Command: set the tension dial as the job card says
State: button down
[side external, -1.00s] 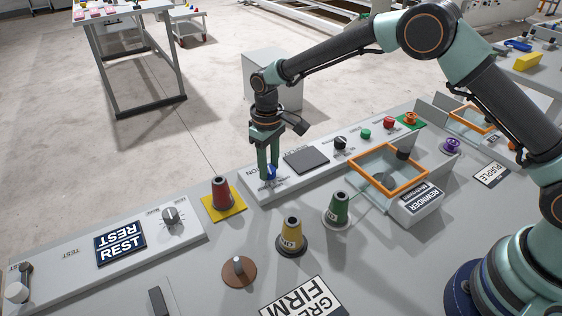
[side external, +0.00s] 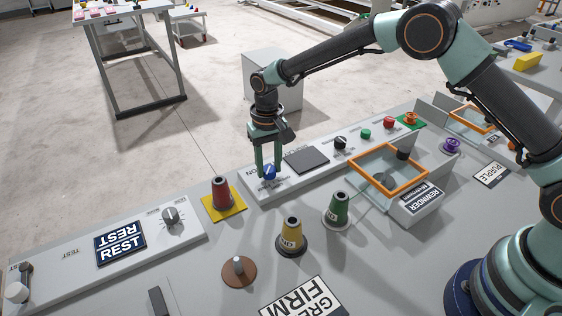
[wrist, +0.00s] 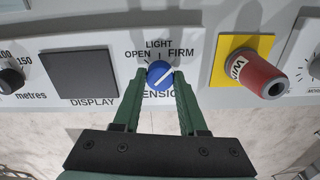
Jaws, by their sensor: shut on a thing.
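The tension dial is a blue knob (wrist: 160,75) with a white line, on the grey panel in the wrist view. OPEN, LIGHT and FIRM are printed around it. Its line slants from lower left to upper right, the upper end toward FIRM. My gripper (wrist: 160,92) has its green fingers shut on the knob, one on each side. In the side view the dial (side external: 269,173) sits between the fingertips of my gripper (side external: 268,170). The job card (side external: 306,298) lies at the bottom, cut off by the frame; "GRE" and "FIRM" are readable.
A red cone (side external: 221,192) stands on a yellow square left of the dial; yellow (side external: 291,236) and green (side external: 341,209) cones stand in front. A dark display (side external: 306,160), a black knob (side external: 340,143) and an orange-framed box (side external: 388,167) are to the right.

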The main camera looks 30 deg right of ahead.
aim_at(269, 168)
jog(key=shift+r, duration=0.1)
jog(key=shift+c, duration=2.2)
grip_release()
notch_tip(269, 168, up, 12)
